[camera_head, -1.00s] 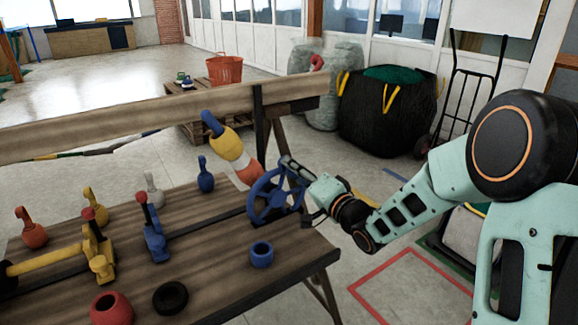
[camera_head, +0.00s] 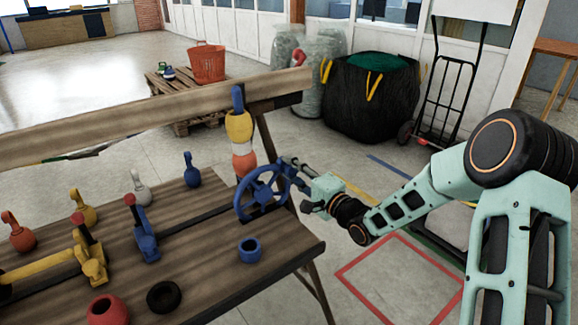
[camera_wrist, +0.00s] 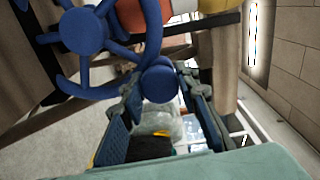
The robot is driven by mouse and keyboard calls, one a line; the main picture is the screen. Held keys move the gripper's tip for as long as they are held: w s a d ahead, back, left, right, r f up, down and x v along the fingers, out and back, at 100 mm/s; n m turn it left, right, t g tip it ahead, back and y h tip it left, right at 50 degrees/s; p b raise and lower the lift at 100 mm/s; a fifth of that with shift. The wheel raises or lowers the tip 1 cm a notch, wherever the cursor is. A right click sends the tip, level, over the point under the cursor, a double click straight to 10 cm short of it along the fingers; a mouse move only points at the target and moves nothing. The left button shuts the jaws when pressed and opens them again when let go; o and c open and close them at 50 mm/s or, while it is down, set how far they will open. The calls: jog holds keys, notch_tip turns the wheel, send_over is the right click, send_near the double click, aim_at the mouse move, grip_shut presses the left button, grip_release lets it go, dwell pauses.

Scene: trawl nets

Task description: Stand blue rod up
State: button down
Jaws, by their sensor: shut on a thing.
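The blue rod (camera_head: 238,96) stands close to upright at the bench's far right, its tip above a yellow float, a white band and an orange float (camera_head: 243,164). The floats hide its lower part. A blue spoked handwheel (camera_head: 239,197) stands in front of it; in the wrist view its hub (camera_wrist: 83,30) is at upper left. My gripper (camera_head: 291,165) is at the wheel's upper right rim. In the wrist view my gripper (camera_wrist: 160,92) has its fingers on either side of the wheel's blue knob (camera_wrist: 158,80), shut on it.
The wooden bench (camera_head: 205,225) holds a blue ring (camera_head: 249,251), a black ring (camera_head: 163,297), a red pot (camera_head: 107,310) and several coloured bottle-shaped pieces with levers. A wooden beam (camera_head: 130,115) runs behind. Open floor lies right of the bench.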

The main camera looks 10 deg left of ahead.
jog(key=shift+w+d+f+m, duration=0.25)
jog(key=shift+d+f+m, duration=0.05)
jog(key=shift+m, duration=0.1)
dwell(0.4)
jog(key=c, duration=1.5)
grip_release()
jog(key=v, duration=1.2)
